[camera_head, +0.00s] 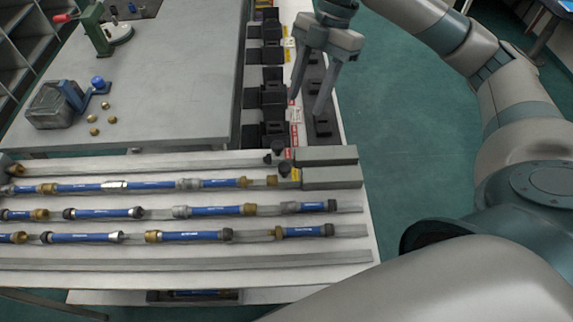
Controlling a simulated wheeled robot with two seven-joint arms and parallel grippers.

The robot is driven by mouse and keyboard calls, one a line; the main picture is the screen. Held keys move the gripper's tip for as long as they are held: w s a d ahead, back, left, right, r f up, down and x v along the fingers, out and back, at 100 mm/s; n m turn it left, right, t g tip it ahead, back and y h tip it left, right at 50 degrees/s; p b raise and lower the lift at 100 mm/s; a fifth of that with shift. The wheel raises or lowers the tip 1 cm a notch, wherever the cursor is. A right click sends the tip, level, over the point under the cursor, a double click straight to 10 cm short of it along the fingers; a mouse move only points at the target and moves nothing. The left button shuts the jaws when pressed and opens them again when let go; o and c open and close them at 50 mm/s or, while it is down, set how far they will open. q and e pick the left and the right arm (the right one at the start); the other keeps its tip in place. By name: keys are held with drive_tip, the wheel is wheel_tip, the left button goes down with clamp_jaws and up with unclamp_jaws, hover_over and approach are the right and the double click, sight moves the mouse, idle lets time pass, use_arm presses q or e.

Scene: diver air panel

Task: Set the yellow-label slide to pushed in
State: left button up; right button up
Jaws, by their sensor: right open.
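A small yellow label (295,174) sits at the left end of the lower of two grey slide bars (332,177) at the right end of the panel. A dark round knob (285,169) stands just left of that label. The upper grey bar (328,155) has a red label (288,154) and its own dark knob (278,147). My right gripper (306,106) is open and empty, pointing down above the row of black blocks, farther back than the yellow-label slide and apart from it. My left gripper is out of view.
Black blocks (273,95) line a white strip behind the bars; one farther back has a yellowish label (288,43). Blue tubes with brass fittings (215,211) run along the front panel. A grey table (180,75) holds a clamp and a jar.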

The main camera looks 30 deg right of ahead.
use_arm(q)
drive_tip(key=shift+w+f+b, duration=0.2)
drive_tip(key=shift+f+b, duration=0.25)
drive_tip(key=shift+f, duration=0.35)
use_arm(e)
drive_tip(key=shift+f, duration=0.8)
drive_tip(key=p, duration=0.2)
approach(285, 166)
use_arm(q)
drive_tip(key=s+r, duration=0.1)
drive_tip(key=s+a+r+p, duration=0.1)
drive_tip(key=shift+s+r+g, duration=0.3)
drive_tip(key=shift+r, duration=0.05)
use_arm(e)
drive_tip(key=x, duration=0.8)
drive_tip(key=shift+a+f, duration=0.1)
drive_tip(key=shift+f, duration=0.15)
